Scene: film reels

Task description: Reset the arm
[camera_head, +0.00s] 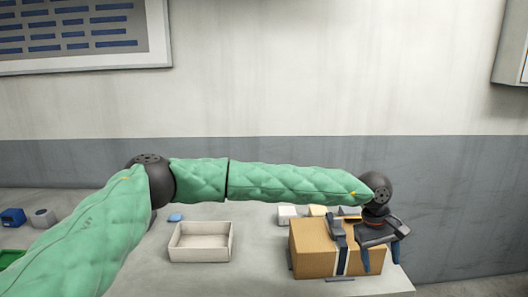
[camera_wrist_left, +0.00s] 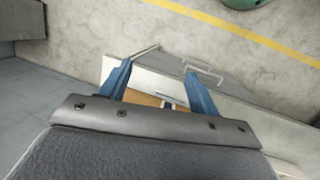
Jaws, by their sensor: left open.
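My left arm (camera_head: 285,182) comes in from the left in a green padded sleeve and stretches across the table to the right. My left gripper (camera_head: 381,258) hangs at the right end of the arm, in front of the wall and beside a cardboard box. Its two blue fingers are spread apart with nothing between them. The open fingers also show in the left wrist view (camera_wrist_left: 158,72), pointing down past the table's edge. My right gripper is not in view.
The cardboard box (camera_head: 311,250) with dark and white bands stands near the table's right end. A whitish open tray (camera_head: 201,256) sits left of it. A small blue item (camera_head: 175,218), small boxes (camera_head: 287,213) and a blue block (camera_head: 12,217) lie behind. The grey wall (camera_head: 450,200) backs the table.

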